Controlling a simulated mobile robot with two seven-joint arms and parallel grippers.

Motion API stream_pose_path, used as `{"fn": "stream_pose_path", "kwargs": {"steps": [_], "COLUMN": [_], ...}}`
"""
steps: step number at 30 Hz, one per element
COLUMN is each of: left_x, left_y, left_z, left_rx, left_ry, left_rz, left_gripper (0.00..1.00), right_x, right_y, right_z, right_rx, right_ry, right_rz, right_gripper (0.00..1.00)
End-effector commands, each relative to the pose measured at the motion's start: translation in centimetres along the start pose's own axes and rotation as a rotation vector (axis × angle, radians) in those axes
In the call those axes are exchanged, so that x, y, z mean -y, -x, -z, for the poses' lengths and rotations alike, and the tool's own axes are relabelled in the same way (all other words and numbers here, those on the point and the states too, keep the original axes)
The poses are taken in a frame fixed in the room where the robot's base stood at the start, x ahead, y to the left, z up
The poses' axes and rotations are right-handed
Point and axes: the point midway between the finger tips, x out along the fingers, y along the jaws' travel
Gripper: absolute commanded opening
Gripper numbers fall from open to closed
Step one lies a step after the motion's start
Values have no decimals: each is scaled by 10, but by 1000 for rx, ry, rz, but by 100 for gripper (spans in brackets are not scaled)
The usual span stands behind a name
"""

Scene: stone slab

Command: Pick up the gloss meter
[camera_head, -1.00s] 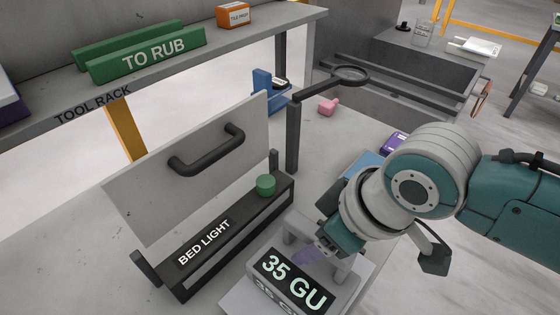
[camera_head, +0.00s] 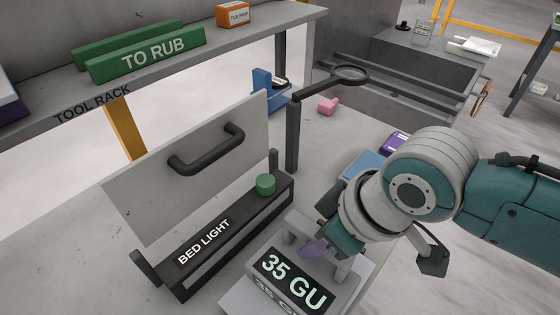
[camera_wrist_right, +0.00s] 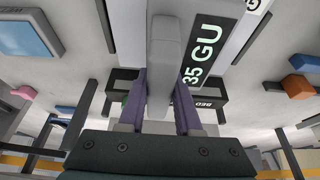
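The gloss meter (camera_head: 351,291) is a grey box on the slab with a black display reading "35 GU" and a grey carrying handle on top. In the right wrist view the handle (camera_wrist_right: 165,60) runs between the two purple fingers of my right gripper (camera_wrist_right: 160,95), which lie close against its sides. In the head view the same gripper (camera_head: 322,246) is over the meter, with one purple finger visible in front of the handle and the other hidden. The meter appears to rest on the slab. My left gripper is out of view.
A "BED LIGHT" frame (camera_head: 188,281) with an upright grey panel (camera_head: 190,190) stands left of the meter. A green knob (camera_head: 265,184) is on it. A ring on a dark post (camera_head: 293,140), a blue pad (camera_head: 360,166) and a purple box (camera_head: 395,142) are behind.

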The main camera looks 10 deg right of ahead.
Motion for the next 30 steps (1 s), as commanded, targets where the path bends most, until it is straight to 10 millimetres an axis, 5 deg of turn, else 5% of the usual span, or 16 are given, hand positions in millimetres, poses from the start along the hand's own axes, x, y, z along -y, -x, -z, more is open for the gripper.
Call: {"fn": "stream_pose_path", "kwargs": {"steps": [8, 30], "left_x": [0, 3], "left_y": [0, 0], "left_z": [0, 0], "left_rx": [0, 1], "left_ry": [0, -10], "left_rz": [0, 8], "left_gripper": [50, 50], "right_x": [0, 0], "right_y": [0, 0], "right_z": [0, 0], "right_rx": [0, 0], "right_ry": [0, 0], "right_rz": [0, 0], "right_gripper": [0, 0]}}
